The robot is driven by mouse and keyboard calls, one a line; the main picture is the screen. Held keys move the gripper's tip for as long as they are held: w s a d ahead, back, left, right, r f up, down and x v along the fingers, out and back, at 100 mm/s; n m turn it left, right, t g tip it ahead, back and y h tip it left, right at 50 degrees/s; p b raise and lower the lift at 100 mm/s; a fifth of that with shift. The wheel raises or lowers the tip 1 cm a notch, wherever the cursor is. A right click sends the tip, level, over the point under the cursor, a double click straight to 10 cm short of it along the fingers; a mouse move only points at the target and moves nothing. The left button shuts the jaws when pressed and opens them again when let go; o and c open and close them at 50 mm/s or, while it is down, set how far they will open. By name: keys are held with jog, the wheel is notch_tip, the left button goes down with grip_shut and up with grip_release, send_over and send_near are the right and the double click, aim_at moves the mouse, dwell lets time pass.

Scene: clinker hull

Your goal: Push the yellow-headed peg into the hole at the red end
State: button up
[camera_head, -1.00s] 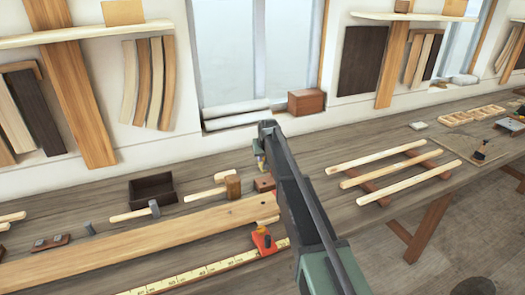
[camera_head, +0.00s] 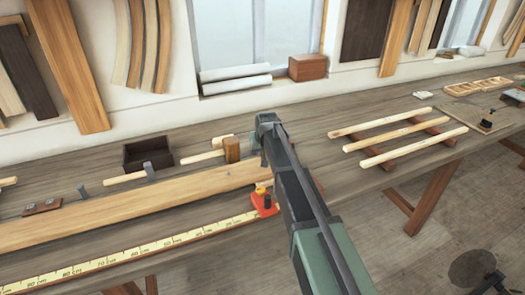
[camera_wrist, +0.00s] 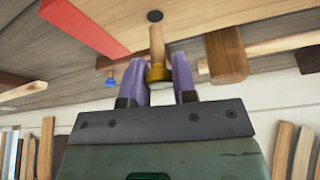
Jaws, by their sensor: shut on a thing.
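In the wrist view my gripper (camera_wrist: 158,68) has its two purple fingers shut on the yellow-headed peg (camera_wrist: 157,44). The peg has a pale wooden shaft and a yellow head between the fingers. Its shaft points toward a dark round hole (camera_wrist: 155,16) at the top of the picture. The tip looks close to the hole; I cannot tell the exact gap. A flat red strip (camera_wrist: 84,28) lies to the left of the hole. In the head view my arm hides the fingers and the peg. The long plank (camera_head: 130,217) lies on the bench left of my arm.
A wooden mallet (camera_head: 231,149) and a dark open box (camera_head: 148,153) lie behind the plank. A blue-tipped thing (camera_wrist: 110,81) shows left of the fingers. Pale rods (camera_head: 400,139) lie at right.

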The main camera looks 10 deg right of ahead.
jog(key=shift+f, duration=0.25)
dwell(0.6)
jog(key=shift+f+b, duration=0.4)
jog(key=shift+b, duration=0.05)
jog(key=shift+s+f+b, duration=0.1)
jog(key=shift+f+b, duration=0.75)
jog(key=shift+b, duration=0.05)
jog(key=o, duration=1)
notch_tip(320, 180, up, 8)
jog(key=p, duration=0.8)
jog(key=shift+r, duration=0.2)
jog(key=shift+f, duration=0.2)
